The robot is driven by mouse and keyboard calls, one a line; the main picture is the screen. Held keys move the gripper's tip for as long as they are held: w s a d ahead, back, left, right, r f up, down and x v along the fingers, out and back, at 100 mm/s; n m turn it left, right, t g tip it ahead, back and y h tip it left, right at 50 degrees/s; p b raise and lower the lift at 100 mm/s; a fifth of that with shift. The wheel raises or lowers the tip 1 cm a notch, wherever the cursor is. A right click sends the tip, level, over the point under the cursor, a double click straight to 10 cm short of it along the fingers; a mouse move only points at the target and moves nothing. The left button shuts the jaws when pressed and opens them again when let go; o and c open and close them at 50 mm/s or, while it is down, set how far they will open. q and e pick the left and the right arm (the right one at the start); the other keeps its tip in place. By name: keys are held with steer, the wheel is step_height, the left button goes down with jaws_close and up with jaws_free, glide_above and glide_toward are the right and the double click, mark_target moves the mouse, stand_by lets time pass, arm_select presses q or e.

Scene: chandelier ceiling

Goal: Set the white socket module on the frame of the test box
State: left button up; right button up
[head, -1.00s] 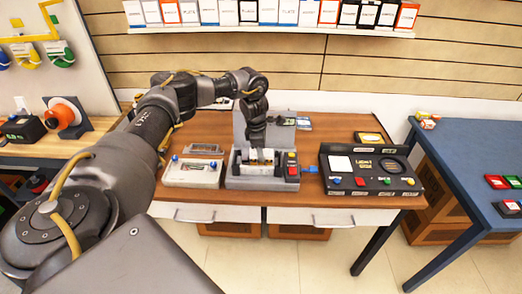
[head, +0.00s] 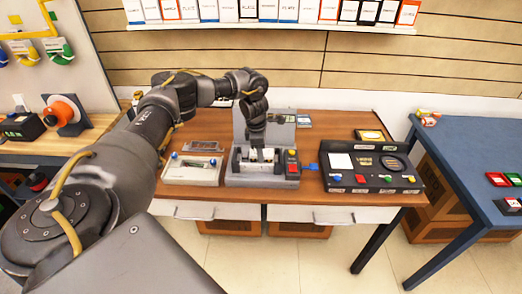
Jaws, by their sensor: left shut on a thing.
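The test box appears to be the grey case (head: 262,181) on the wooden table, with its lid (head: 239,126) raised behind it. Its right end has a red and yellow button panel. My left gripper (head: 257,157) points down into the open box, over the frame area. It is shut on what seems to be the white socket module (head: 268,155), which shows as a small white patch at the fingertips. The fingers hide much of it, so I cannot tell whether it touches the frame. My right gripper is not in view.
A light grey unit (head: 192,178) with blue knobs stands close left of the box. A black console (head: 372,181) with coloured buttons stands to the right, with a blue connector (head: 312,167) between. A blue table (head: 465,150) is further right. Boxes line the shelf above.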

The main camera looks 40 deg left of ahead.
arm_select(q)
steer(key=shift+f, duration=0.3)
stand_by(0.5)
steer(key=o, duration=1.1)
steer(key=shift+c, duration=0.2)
steer(key=shift+r, duration=0.1)
steer(key=shift+r+p, duration=2.3)
steer(key=shift+r, duration=0.65)
steer(key=shift+f, duration=0.1)
